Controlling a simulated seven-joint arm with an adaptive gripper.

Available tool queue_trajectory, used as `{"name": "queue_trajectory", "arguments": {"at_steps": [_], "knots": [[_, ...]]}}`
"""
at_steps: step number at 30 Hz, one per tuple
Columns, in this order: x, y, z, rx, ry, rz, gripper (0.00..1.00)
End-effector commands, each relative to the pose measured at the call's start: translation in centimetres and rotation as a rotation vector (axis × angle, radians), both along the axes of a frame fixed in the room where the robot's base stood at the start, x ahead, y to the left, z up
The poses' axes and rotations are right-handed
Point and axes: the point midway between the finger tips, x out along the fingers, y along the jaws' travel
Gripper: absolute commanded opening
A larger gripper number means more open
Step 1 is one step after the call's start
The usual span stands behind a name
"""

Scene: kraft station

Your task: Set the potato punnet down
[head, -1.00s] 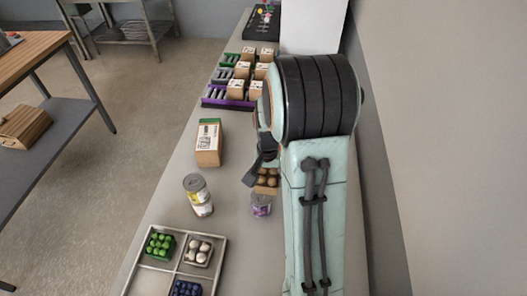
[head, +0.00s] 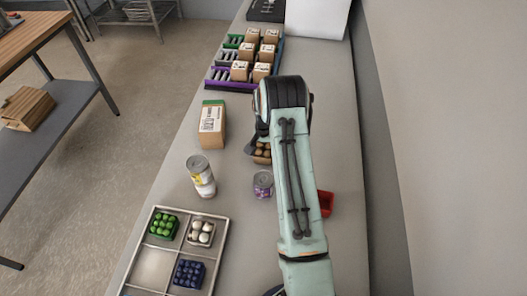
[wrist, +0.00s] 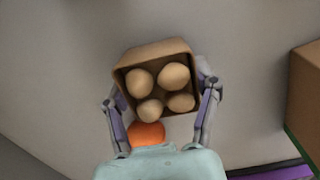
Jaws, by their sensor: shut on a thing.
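The potato punnet (wrist: 157,51) is a brown open box holding several tan potatoes, seen from above in the wrist view. My gripper (wrist: 160,88) is shut on it, with one finger at each side wall. In the head view the punnet (head: 262,158) shows partly beside my arm, which hides its right part. It is beyond the purple-labelled can and to the right of the carton. I cannot tell whether its base touches the counter. An orange round patch shows below the punnet in the wrist view; I cannot tell what it is.
A divided tray (head: 184,252) holds green, white and blue punnets, with its front left compartment empty. Two stacked cans (head: 201,176), a purple-labelled can (head: 263,184) and a carton (head: 212,126) stand nearby. A red container (head: 326,203) is right of my arm. Boxed racks (head: 232,86) stand farther back.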

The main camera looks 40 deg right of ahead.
Motion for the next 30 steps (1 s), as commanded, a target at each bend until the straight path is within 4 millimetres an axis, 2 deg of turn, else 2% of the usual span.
{"name": "queue_trajectory", "arguments": {"at_steps": [8, 9, 11, 23, 26, 30], "knots": [[0.0, 0.0, -0.3, 0.0, 0.0, 0.0, 0.22], [0.0, 0.0, -0.3, 0.001, 0.001, 0.0, 0.72], [0.0, 0.0, -0.2, 0.0, 0.0, 0.0, 0.89], [0.0, 0.0, 0.3, -0.001, -0.001, 0.0, 0.89], [0.0, 0.0, 1.6, -0.001, -0.002, 0.0, 0.89], [0.1, 0.0, 4.7, -0.003, -0.004, 0.0, 0.89]]}}
